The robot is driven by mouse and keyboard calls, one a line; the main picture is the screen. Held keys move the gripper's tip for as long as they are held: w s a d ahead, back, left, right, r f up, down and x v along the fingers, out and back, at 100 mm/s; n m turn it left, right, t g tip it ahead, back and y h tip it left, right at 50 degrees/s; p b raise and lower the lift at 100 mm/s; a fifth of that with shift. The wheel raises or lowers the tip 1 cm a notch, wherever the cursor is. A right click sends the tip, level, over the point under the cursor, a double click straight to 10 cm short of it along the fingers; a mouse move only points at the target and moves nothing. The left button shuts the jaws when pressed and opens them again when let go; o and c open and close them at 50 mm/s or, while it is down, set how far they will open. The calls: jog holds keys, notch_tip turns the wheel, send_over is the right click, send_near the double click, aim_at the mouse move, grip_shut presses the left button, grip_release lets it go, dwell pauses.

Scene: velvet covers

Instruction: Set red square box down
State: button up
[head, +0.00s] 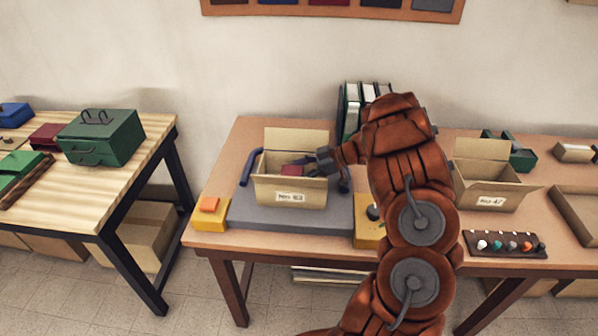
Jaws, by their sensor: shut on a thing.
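A small red box (294,170) shows inside the open cardboard box (268,192) with a label on its front. The cardboard box stands on a grey slab on the right-hand table. My gripper (318,163) reaches in over the cardboard box's right side and is shut on the red box. The red box's lower part is hidden by the front wall, so I cannot tell whether it touches the bottom.
Yellow blocks (210,214) flank the grey slab (240,212). Binders (350,112) stand behind my arm. A second open cardboard box (488,190) and a strip of coloured knobs (505,244) are at the right. A green toolbox (103,138) stands on the left table.

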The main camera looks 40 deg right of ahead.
jog(key=o, duration=0.8)
jog(key=shift+s+f, duration=0.1)
jog(key=shift+f, duration=0.25)
jog(key=shift+c, duration=0.2)
jog(key=o, duration=0.5)
jog(key=shift+a+f, duration=0.1)
jog(key=shift+f, duration=0.05)
jog(key=shift+c, duration=0.2)
jog(key=shift+s+f, duration=0.1)
jog(key=shift+d+r, duration=0.2)
jog(key=shift+r, duration=0.45)
jog(key=b+v, duration=0.3)
jog(key=v, duration=0.9)
jog(key=shift+w+r, duration=0.2)
jog(key=shift+r, duration=0.1)
